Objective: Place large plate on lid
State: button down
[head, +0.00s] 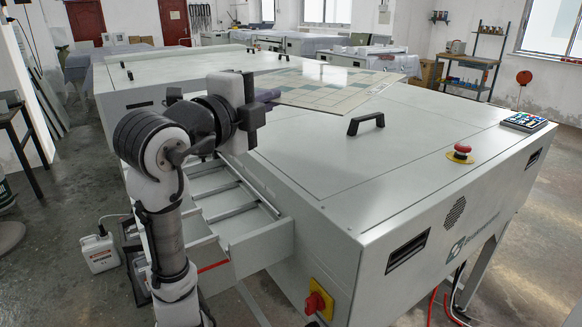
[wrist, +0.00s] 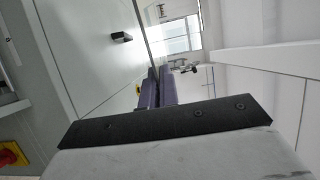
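The large plate (head: 335,88) is a thin flat sheet with a pale green and cream grid pattern. In the head view it extends right from my gripper (head: 268,102), over the grey machine lid (head: 355,170). It looks roughly level. My gripper is shut on its near left edge. In the wrist view the purple fingers (wrist: 158,90) are close together with the plate (wrist: 153,45) seen nearly edge-on between them. The lid (wrist: 85,45) shows there at left, apart from the fingers. The exact gap between plate and lid is hard to tell.
A black handle (head: 366,123) stands up from the lid. A red emergency button (head: 461,150) and a keypad (head: 524,122) are at its right. An open drawer with rails (head: 245,240) juts out beside my arm. The lid's front area is clear.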

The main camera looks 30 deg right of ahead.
notch_tip(320, 180, down, 18)
jog(key=shift+f+p, duration=0.25)
jog(key=shift+p, duration=0.65)
jog(key=shift+f, duration=0.2)
jog(key=c, duration=1.7)
grip_release()
